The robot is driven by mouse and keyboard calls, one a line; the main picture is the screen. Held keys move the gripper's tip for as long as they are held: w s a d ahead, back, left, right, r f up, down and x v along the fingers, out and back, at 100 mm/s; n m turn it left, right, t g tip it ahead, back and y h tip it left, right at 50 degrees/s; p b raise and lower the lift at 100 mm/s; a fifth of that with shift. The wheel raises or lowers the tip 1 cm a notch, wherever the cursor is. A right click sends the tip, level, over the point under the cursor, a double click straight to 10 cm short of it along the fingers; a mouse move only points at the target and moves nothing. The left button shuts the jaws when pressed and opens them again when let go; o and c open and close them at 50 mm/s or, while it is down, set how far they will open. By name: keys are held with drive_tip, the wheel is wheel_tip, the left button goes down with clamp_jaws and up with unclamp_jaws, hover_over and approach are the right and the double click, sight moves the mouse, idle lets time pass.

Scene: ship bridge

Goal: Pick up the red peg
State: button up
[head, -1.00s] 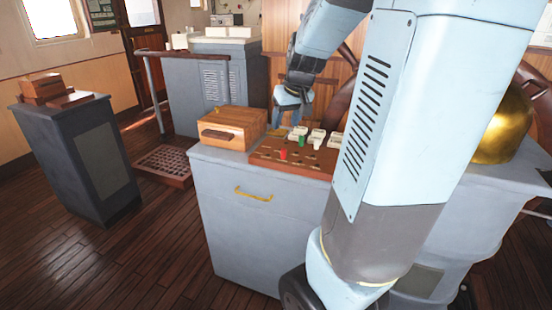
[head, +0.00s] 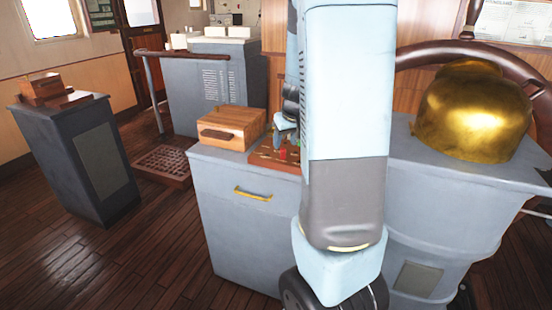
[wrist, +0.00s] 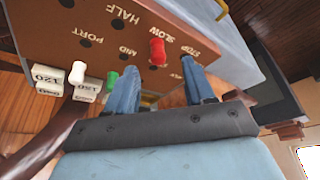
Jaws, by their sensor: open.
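The red peg (wrist: 157,50) stands in a brown wooden board (wrist: 60,20) near the word SLOW in the wrist view. My gripper (wrist: 161,70) is open, with its two blue fingers apart and nothing between them. In the picture the peg shows just beyond the fingertips, roughly between them; the exact gap is unclear. In the head view my arm hides much of the board (head: 262,154), and my gripper is small above it.
A green peg (wrist: 111,82), a white peg (wrist: 78,72) and white number blocks (wrist: 48,78) are left of the fingers. A wooden box (head: 232,126) stands beside the board on the grey cabinet (head: 235,220). A golden dome (head: 475,112) is at the right.

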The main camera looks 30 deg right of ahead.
sight(284, 150)
drive_tip(key=shift+x, duration=2.75)
drive_tip(key=shift+s+d, duration=0.1)
drive_tip(key=shift+d, duration=0.05)
clamp_jaws()
